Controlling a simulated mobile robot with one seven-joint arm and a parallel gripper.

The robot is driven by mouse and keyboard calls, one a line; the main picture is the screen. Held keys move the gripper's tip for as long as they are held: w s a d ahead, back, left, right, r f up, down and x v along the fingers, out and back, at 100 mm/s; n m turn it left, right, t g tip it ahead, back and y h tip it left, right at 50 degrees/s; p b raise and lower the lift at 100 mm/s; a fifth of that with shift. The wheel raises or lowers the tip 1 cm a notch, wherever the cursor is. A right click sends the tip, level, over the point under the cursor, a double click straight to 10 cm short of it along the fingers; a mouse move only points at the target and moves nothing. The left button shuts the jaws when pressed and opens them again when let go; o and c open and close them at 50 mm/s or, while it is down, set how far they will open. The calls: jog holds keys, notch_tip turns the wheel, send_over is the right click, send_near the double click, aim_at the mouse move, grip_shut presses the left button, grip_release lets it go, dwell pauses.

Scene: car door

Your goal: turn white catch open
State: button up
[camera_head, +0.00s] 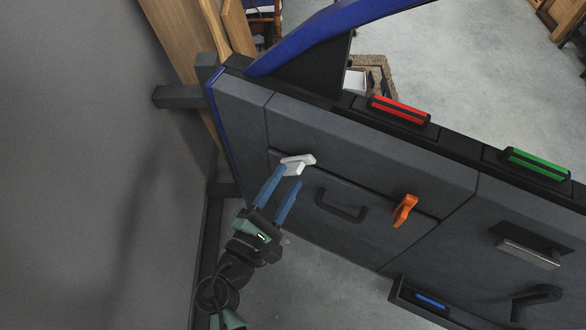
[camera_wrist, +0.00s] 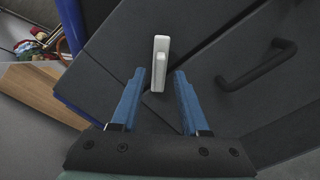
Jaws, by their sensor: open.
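The white catch (camera_head: 298,163) sits on the upper left part of the dark grey car door (camera_head: 330,140). In the wrist view the white catch (camera_wrist: 160,62) stands just beyond the fingertips, centred between them with its long side pointing toward my gripper. My gripper (camera_head: 286,176) reaches up to the catch from below; its two blue fingers are spread. In the wrist view my gripper (camera_wrist: 160,76) is open, with a gap on either side of the catch's near end.
An orange latch (camera_head: 404,210) and a black pull handle (camera_head: 340,205) are on the door to the right. Red (camera_head: 400,110) and green (camera_head: 537,162) blocks lie along its top edge. A dark post (camera_head: 205,75) stands at the left.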

aim_at(291, 174)
jog(key=shift+x, duration=1.7)
grip_shut()
